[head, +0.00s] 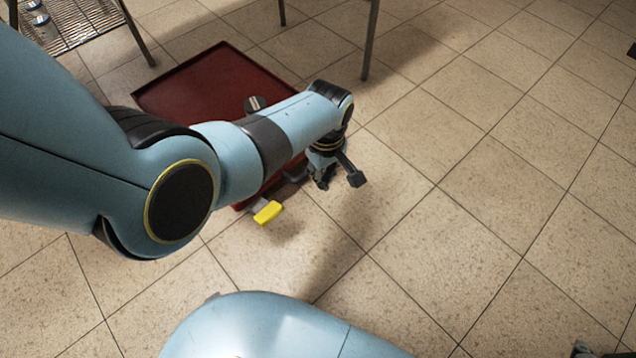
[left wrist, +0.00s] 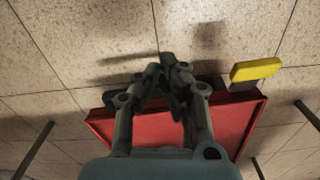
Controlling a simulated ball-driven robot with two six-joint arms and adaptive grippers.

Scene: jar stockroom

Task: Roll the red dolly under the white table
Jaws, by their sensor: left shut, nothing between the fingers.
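The red dolly (head: 215,82) is a flat, low red platform on the floor, partly hidden behind my left arm. A yellow pedal (head: 268,212) sticks out at its near edge. My left gripper (head: 338,180) is shut and empty, just right of the dolly's near end and the pedal. In the left wrist view the dolly (left wrist: 237,122) lies behind the fingers (left wrist: 168,64), and the yellow pedal (left wrist: 256,70) is to their right. I cannot tell whether the fingers touch the dolly. No white tabletop shows. A dark bit at the bottom right may be my right gripper (head: 585,349).
Thin metal legs (head: 370,40) stand beyond the dolly; what they carry is out of view. A wire rack (head: 75,22) with several jars is at the upper left. The tiled floor (head: 490,150) to the right is clear.

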